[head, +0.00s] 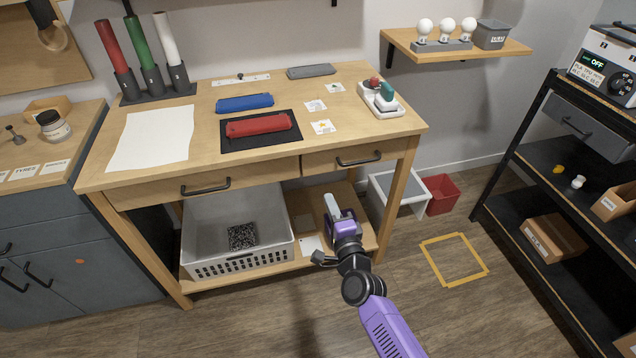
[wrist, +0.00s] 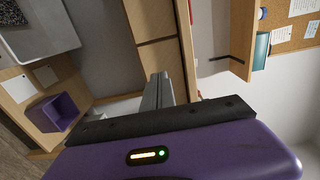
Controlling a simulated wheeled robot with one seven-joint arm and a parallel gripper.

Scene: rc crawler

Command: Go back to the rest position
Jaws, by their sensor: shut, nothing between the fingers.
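My gripper (head: 330,202) is in front of the right half of the wooden workbench, below the tabletop, with its pale fingers pointing up. My purple arm reaches to it from the bottom right. In the wrist view the fingers (wrist: 158,90) are together and nothing shows between them. The wooden workbench (head: 240,178) stands behind the gripper, with its drawers closed. I cannot tell from the head view how far the gripper is from the bench front.
A grey basket (head: 210,213) stands on the lower shelf, left of my gripper. A purple bin (wrist: 55,112) shows in the wrist view. A white bin (head: 385,200) and a red bin (head: 441,193) stand to the right. A black shelf unit (head: 535,160) is far right. Yellow tape (head: 455,236) marks clear floor.

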